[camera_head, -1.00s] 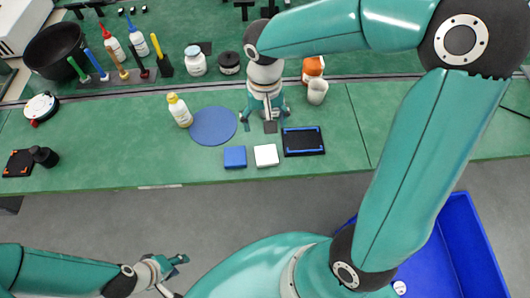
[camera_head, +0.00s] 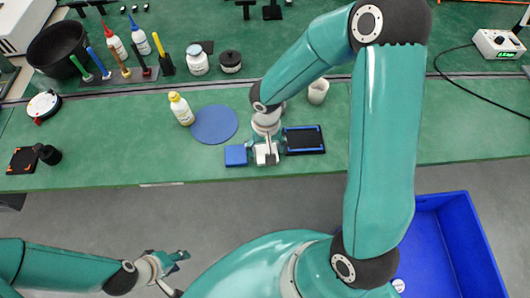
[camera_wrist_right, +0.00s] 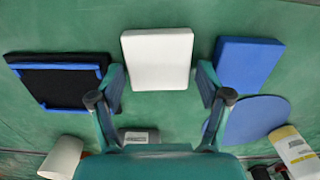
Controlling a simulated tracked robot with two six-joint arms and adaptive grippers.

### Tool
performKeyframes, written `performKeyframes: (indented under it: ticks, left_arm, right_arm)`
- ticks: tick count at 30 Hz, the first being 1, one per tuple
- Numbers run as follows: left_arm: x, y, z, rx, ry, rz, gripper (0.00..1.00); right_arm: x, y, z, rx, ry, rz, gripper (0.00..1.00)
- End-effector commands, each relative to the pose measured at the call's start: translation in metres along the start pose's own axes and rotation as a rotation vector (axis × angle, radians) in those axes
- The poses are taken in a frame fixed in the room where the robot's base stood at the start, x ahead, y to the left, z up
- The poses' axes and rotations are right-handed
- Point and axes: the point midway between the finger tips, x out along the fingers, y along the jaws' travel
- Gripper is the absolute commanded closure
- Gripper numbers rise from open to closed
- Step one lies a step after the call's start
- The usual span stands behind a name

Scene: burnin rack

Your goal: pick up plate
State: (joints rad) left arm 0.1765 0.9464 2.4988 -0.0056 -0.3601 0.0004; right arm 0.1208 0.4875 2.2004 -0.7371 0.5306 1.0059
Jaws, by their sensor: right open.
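A white square plate (camera_head: 268,160) lies flat near the bench's front edge, and it also shows in the right wrist view (camera_wrist_right: 158,55). My right gripper (camera_head: 264,148) is over it. In the right wrist view my right gripper (camera_wrist_right: 160,78) is open, with its fingers apart on either side of the plate's near end and nothing held. In the head view the gripper hides part of the plate. My left gripper (camera_head: 176,272) is open and empty, in front of the bench at the lower left.
A blue square block (camera_head: 235,156) and a black tray with blue corners (camera_head: 304,140) flank the plate closely. A round blue mat (camera_head: 213,125), a yellow-capped bottle (camera_head: 182,110) and a white cup (camera_head: 318,92) stand behind. A blue bin (camera_head: 440,240) is at the lower right.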

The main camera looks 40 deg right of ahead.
Motion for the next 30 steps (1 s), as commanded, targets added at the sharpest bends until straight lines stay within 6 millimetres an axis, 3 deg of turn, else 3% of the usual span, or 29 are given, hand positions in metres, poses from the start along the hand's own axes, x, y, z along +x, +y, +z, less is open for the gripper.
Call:
performKeyframes:
  ticks: [7, 16, 30]
  left_arm:
    - [0.000, 0.000, 0.000, 0.000, 0.000, 0.000, 0.60]
    - [0.000, 0.000, 0.000, 0.000, 0.000, 0.000, 0.60]
    - [-0.001, 0.000, 0.000, 0.000, 0.000, 0.000, 0.60]
  right_arm:
    - [0.002, 0.000, 0.000, 0.000, 0.000, 0.000, 0.23]
    - [0.002, 0.000, 0.000, 0.000, 0.001, 0.000, 0.70]
    - [-0.011, 0.000, -0.001, 0.000, 0.003, 0.001, 0.70]
